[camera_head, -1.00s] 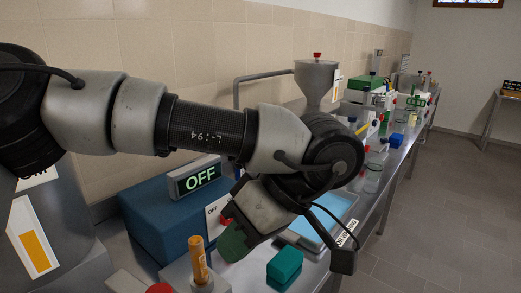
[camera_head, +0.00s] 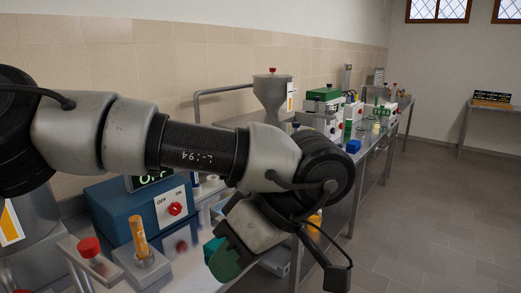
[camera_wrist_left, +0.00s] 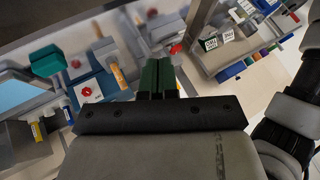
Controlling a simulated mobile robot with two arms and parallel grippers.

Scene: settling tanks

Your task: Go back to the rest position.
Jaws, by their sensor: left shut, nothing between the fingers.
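My left gripper (camera_head: 226,262) hangs from the bent left arm in the head view, its green fingers pointing down over the front of the bench. In the left wrist view the two green fingers (camera_wrist_left: 158,78) lie side by side, shut with nothing held. My right gripper is in neither view.
A blue machine (camera_head: 135,215) with a red knob (camera_head: 174,208) stands behind the arm, its display mostly hidden. A grey hopper (camera_head: 272,92) stands farther along. Floor (camera_head: 430,210) at right is clear.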

